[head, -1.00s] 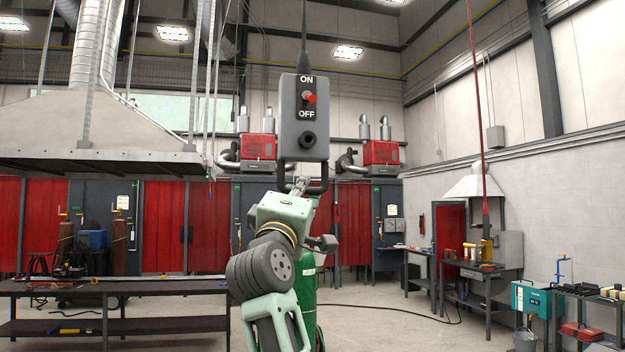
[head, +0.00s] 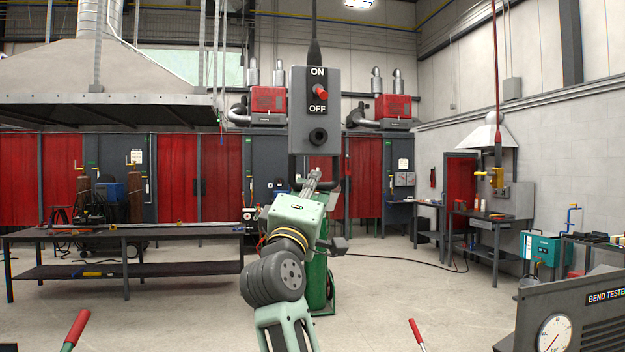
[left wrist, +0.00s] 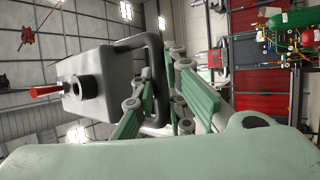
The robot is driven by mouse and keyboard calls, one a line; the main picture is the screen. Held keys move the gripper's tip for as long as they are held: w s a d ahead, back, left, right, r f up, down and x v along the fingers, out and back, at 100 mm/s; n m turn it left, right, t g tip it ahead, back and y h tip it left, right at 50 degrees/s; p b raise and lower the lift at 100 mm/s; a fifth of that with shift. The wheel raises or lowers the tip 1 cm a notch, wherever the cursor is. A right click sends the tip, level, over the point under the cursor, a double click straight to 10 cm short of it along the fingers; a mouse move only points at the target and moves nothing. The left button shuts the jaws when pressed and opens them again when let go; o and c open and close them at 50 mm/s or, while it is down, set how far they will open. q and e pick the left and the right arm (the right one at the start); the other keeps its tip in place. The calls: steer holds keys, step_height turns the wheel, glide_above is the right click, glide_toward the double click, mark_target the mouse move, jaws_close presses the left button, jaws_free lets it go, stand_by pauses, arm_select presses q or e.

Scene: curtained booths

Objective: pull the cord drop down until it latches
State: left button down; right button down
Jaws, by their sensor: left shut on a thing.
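The cord drop is a grey box (head: 316,105) with ON and OFF marks, a red toggle and a dark round socket, hanging upright from a dark cord (head: 314,40). A dark loop handle (head: 339,170) is under it. My left gripper (head: 315,180) is shut on this handle, just below the box. In the left wrist view the box (left wrist: 100,85) and handle (left wrist: 156,70) lie sideways, with the green-and-grey fingers (left wrist: 160,98) around the handle. The head view does not show whether the cord is latched. My right gripper is out of view.
A dark workbench (head: 125,235) stands at left under a large hood (head: 100,99). A green cylinder (head: 318,275) is behind my arm. A bend tester (head: 575,310) is at front right. Two red-gripped levers (head: 76,327) (head: 416,333) rise at the bottom edge. Open floor lies between.

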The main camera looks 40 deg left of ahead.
arm_select(q)
steer(key=shift+f, duration=0.25)
steer(key=c, duration=1.8)
jaws_free()
steer(key=v, duration=1.2)
steer(key=shift+w, duration=0.1)
